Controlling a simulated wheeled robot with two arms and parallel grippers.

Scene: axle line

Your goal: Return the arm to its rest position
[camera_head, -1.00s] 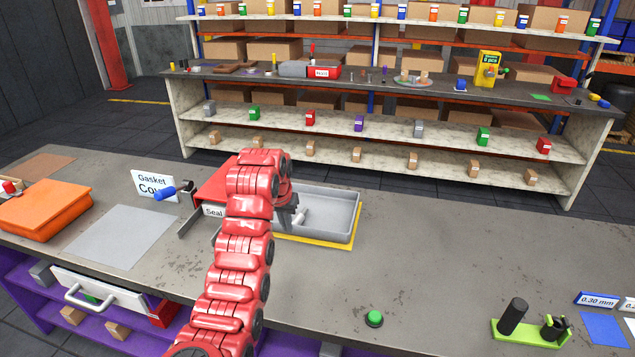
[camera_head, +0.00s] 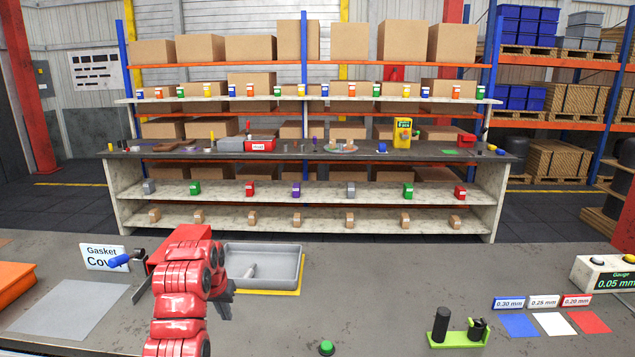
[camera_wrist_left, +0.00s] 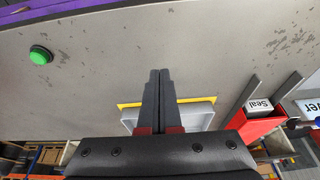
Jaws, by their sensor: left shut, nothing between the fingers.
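My left arm comes in red from the lower left of the head view. Its dark left gripper (camera_head: 224,300) hangs over the near bench, in front of the grey tray (camera_head: 292,268), partly hidden behind the red links. In the left wrist view the two dark fingers (camera_wrist_left: 158,74) lie side by side, closed, with nothing between them. The grey tray (camera_wrist_left: 198,119) with its yellow edge shows behind them there, partly covered by the gripper. My right gripper is in neither view.
A red holder (camera_head: 168,247) and a Gasket Cover sign (camera_head: 103,257) stand left of the tray. A green button (camera_head: 327,348) sits at the front, a green stand (camera_head: 455,338) to its right. Bare bench (camera_head: 400,285) lies between. A shelf bench (camera_head: 300,208) stands beyond.

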